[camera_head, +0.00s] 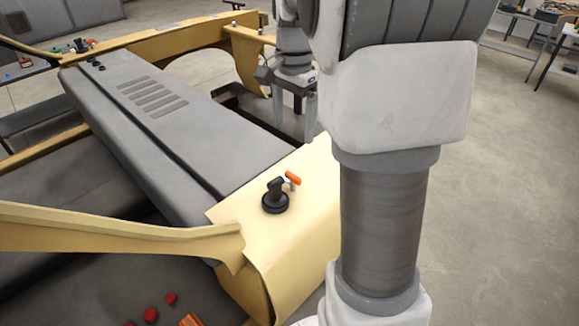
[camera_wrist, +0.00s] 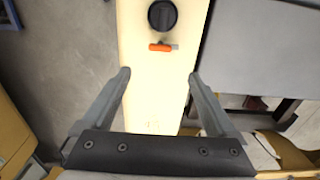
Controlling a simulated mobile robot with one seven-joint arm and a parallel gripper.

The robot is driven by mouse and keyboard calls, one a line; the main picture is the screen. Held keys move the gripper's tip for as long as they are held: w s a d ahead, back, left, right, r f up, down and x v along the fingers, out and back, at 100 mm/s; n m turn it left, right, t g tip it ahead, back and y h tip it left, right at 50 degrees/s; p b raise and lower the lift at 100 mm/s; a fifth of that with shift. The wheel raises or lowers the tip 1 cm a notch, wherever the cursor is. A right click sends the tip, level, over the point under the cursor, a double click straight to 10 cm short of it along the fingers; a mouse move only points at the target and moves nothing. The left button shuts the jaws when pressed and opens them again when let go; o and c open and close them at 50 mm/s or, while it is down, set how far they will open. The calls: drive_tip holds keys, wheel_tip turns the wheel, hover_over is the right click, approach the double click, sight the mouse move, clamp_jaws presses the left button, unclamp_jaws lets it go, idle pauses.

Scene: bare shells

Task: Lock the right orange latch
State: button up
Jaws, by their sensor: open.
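The orange latch (camera_head: 292,178) has a small orange handle beside a round black knob (camera_head: 275,196) on the near end of the tan frame (camera_head: 240,232). In the wrist view the orange handle (camera_wrist: 160,47) lies crosswise on the pale panel, just below the black knob (camera_wrist: 162,16). My gripper (camera_head: 295,130) is open and empty, pointing down, beyond the latch in the head view. In the wrist view my gripper's fingertips (camera_wrist: 159,75) are spread to either side, apart from the handle. Whether the latch is locked cannot be told.
A long grey panel (camera_head: 150,105) with slots lies left of the latch. A tan beam (camera_head: 110,232) crosses the lower left. Red knobs (camera_head: 150,314) sit at the bottom. Another fitting (camera_head: 80,45) is at the far left. Open concrete floor (camera_head: 490,180) lies to the right.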

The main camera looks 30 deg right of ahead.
sight(293, 175)
wheel_tip(293, 175, down, 14)
drive_tip(key=shift+r, duration=0.1)
idle(0.4)
drive_tip(key=c, duration=1.4)
drive_tip(key=shift+o, duration=0.2)
